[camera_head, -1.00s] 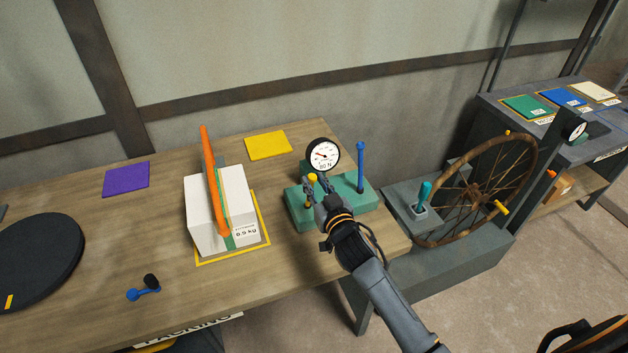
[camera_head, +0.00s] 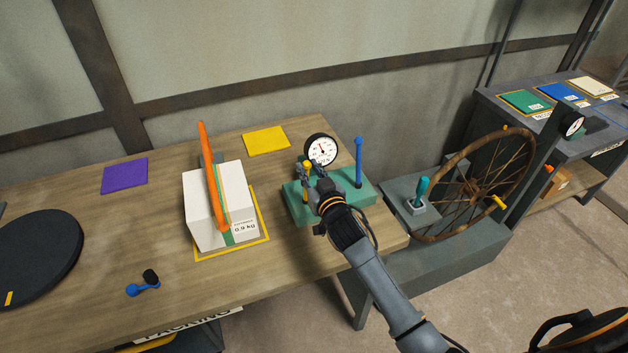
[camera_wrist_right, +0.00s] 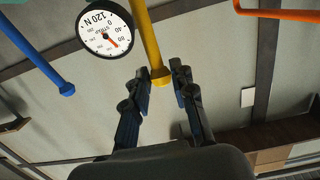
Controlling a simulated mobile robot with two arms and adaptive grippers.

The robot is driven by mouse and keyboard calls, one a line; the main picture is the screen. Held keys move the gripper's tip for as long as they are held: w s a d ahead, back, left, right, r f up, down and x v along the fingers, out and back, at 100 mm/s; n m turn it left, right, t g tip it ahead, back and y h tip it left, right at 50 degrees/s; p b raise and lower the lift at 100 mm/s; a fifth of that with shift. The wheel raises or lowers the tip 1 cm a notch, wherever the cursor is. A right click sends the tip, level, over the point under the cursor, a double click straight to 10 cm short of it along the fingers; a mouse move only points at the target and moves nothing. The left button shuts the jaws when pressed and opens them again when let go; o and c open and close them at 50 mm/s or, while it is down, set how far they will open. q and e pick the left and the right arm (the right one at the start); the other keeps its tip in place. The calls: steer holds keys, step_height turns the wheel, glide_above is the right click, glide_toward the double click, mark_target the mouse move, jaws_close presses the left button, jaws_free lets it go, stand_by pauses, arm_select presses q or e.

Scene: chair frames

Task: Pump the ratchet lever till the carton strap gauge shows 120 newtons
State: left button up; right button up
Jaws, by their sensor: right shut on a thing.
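The yellow ratchet lever (camera_head: 306,168) stands on a green base (camera_head: 295,208) at the table's right end. My right gripper (camera_head: 316,173) is shut on its upper end. In the right wrist view, the lever (camera_wrist_right: 150,40) reaches down between my two fingertips (camera_wrist_right: 165,80). A round white gauge (camera_head: 322,150) stands behind the lever. In the right wrist view, the gauge (camera_wrist_right: 103,30) appears turned over, with a figure like 120 N on its face and a short red needle. The white carton (camera_head: 205,220) sits left of the base, with a green strap (camera_head: 228,238) around it. My left gripper is out of view.
A blue post (camera_head: 358,160) rises from the base's right side. An orange arch (camera_head: 210,170) stands over the carton. Yellow (camera_head: 266,141) and purple (camera_head: 125,176) mats, a small blue lever (camera_head: 143,289) and a black turntable (camera_head: 40,258) are on the table. A spoked wheel (camera_head: 475,190) stands right.

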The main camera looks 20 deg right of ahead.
steer(key=shift+w+r, duration=0.1)
steer(key=shift+w, duration=0.3)
steer(key=shift+w+b, duration=0.65)
steer(key=shift+w, duration=1)
steer(key=o, duration=1)
steer(key=shift+s, duration=0.1)
steer(key=s, duration=0.8)
steer(key=s+r, duration=0.1)
steer(key=s, duration=0.3)
steer(key=shift+d, duration=0.15)
